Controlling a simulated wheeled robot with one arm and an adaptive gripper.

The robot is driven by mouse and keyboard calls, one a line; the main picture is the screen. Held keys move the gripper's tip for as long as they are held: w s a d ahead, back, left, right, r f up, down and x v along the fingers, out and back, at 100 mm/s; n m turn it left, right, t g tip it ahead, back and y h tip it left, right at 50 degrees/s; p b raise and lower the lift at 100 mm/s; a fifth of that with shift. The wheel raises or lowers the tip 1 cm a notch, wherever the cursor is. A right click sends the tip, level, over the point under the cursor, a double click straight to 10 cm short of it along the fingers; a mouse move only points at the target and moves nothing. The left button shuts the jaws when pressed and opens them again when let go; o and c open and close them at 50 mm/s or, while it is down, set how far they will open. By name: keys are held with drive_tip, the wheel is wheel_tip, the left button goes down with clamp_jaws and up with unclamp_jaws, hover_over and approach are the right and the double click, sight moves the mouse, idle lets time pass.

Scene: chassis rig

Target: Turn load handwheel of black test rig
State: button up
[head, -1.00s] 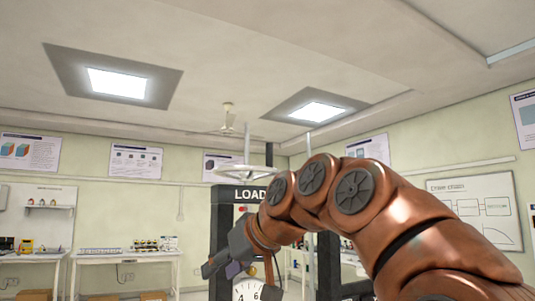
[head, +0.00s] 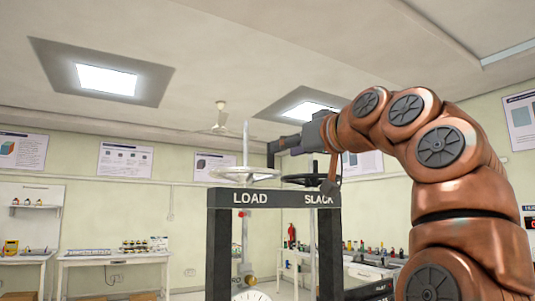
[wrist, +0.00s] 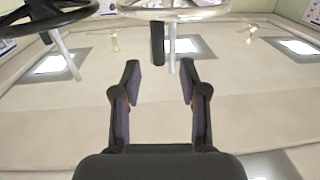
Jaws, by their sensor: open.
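The black test rig (head: 275,199) stands in the middle of the head view, its top beam lettered LOAD and SLACK. The silver load handwheel (head: 245,172) sits above LOAD on an upright silver screw; it also shows at the top of the upside-down wrist view (wrist: 175,12). A dark upright handle (wrist: 157,43) stands at its rim. The black slack handwheel (head: 305,180) is above SLACK, and at left in the wrist view. My gripper (wrist: 159,80) is open and empty, above the wheels, pointing left toward the handle. The handle appears just beyond the fingertips, not between them.
Benches with small items (head: 115,259) line the back wall, well behind the rig. A dial (head: 250,295) shows partly at the bottom of the rig. A ceiling fan (head: 220,122) hangs far behind. The air left of the load handwheel looks clear.

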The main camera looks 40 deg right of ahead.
sight(270, 154)
drive_tip(key=w+p, duration=0.1)
drive_tip(key=w, duration=0.6)
drive_tip(key=shift+w+d+p, duration=0.1)
drive_tip(key=shift+d+p, duration=0.1)
drive_tip(key=shift+p, duration=0.2)
clamp_jaws()
drive_tip(key=shift+a+f, duration=0.1)
